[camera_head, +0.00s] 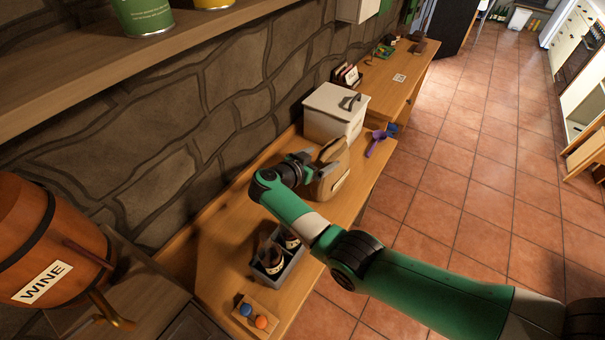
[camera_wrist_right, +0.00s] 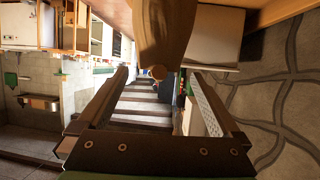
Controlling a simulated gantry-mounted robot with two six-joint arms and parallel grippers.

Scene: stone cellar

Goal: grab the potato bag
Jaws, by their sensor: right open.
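The potato bag (camera_head: 333,172), a tan-brown sack with a dark label, stands upright on the wooden counter in front of the white box. My right gripper (camera_head: 312,162) is at the wall side of the bag, close to its upper part; the bag and wrist partly hide the fingers. My left gripper is not in view.
A white lidded box (camera_head: 335,112) stands behind the bag, with a purple object (camera_head: 376,142) to its right. A grey bottle carrier (camera_head: 277,262) and a small tray with two balls (camera_head: 254,316) are nearer. A wine barrel (camera_head: 45,240) is at left. The stone wall borders the counter.

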